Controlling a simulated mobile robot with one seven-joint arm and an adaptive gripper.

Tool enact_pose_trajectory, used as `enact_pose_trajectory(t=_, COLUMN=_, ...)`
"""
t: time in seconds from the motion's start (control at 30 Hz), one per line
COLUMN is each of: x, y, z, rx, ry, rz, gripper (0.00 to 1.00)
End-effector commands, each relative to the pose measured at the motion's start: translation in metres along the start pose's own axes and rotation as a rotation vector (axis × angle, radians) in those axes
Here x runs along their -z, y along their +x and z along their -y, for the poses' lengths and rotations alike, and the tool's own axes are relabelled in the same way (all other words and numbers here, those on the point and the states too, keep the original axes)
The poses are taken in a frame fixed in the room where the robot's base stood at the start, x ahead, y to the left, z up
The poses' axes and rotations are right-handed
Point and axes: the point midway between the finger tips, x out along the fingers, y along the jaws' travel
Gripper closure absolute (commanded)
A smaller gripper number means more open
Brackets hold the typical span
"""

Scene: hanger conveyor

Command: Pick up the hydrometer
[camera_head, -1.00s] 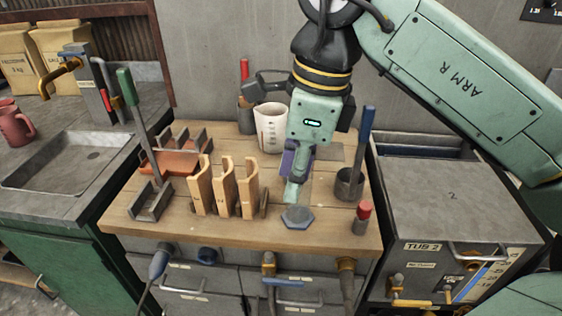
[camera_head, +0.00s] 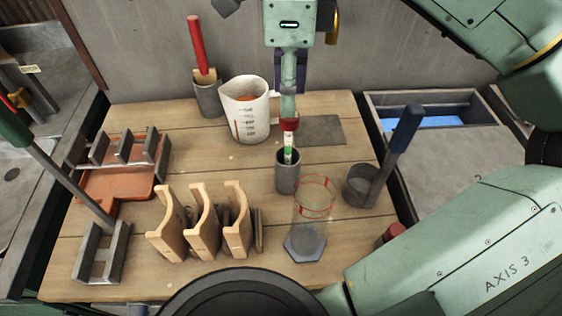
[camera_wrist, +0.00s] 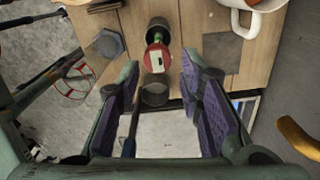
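The hydrometer (camera_head: 288,150) stands upright in a small grey cup (camera_head: 287,181) on the wooden bench. It has a red top and a white stem with a green band. In the wrist view its red-rimmed top (camera_wrist: 157,59) shows end-on, between the fingertips in the picture. My gripper (camera_head: 289,108) points down right over the red top in the head view. In the wrist view my gripper (camera_wrist: 160,72) is open, with purple pads apart and nothing held. Whether a finger touches the top cannot be told.
A clear glass cylinder (camera_head: 312,207) with a hexagonal base stands just in front of the cup. A cup with a blue-handled tool (camera_head: 393,150) is to the right, a white measuring jug (camera_head: 246,108) behind left. Wooden holders (camera_head: 203,226) stand front left.

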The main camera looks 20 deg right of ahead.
Motion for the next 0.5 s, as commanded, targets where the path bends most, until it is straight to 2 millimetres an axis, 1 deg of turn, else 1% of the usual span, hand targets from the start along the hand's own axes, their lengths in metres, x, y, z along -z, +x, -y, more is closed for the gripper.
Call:
enact_pose_trajectory(t=0.2, x=0.0, y=0.041, z=0.0, rx=-0.001, ry=0.0, rz=0.001, gripper=0.67)
enact_pose_trajectory(t=0.43, x=0.0, y=0.056, z=0.0, rx=-0.001, ry=0.0, rz=0.001, gripper=0.67)
enact_pose_trajectory(t=0.5, x=0.0, y=0.066, z=0.0, rx=-0.001, ry=0.0, rz=0.0, gripper=0.67)
